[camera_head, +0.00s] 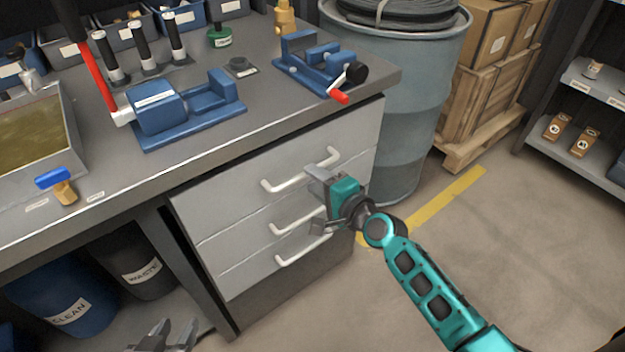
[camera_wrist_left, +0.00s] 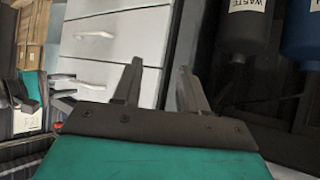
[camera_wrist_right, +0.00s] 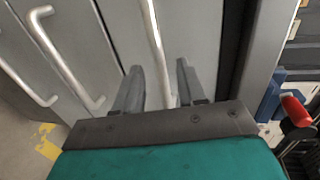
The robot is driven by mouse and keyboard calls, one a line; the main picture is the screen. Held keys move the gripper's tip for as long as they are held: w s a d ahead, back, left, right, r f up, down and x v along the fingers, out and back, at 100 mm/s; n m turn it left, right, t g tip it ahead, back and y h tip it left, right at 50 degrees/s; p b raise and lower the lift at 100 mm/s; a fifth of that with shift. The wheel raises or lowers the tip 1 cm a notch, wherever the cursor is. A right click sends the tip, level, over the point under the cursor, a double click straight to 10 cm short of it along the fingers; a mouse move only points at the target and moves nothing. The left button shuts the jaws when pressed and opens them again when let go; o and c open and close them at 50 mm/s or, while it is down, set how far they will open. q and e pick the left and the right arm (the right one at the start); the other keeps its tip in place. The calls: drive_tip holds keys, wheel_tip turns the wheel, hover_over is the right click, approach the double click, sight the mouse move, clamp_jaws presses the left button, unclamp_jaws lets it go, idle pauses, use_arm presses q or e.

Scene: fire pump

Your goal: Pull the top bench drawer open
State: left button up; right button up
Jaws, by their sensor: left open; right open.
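The top bench drawer (camera_head: 235,180) is the uppermost of three grey drawer fronts under the bench and looks closed. Its pale bar handle (camera_head: 285,183) is partly covered at the right by my right gripper (camera_head: 318,203). In the right wrist view the top handle (camera_wrist_right: 154,35) runs down between the open fingers of my right gripper (camera_wrist_right: 158,82); I cannot tell whether they touch it. My left gripper (camera_head: 165,338) is open and empty at the bottom edge of the head view, away from the drawers. Its open fingers also show in the left wrist view (camera_wrist_left: 157,85).
A blue vise (camera_head: 318,68) and a valve holder (camera_head: 185,110) stand on the bench (camera_head: 270,100). A blue drum (camera_head: 395,110) stands right of the drawers. Waste and clean bins (camera_head: 135,262) are under the bench. Floor in front is clear.

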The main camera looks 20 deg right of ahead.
drive_tip(key=shift+x, duration=0.85)
clamp_jaws()
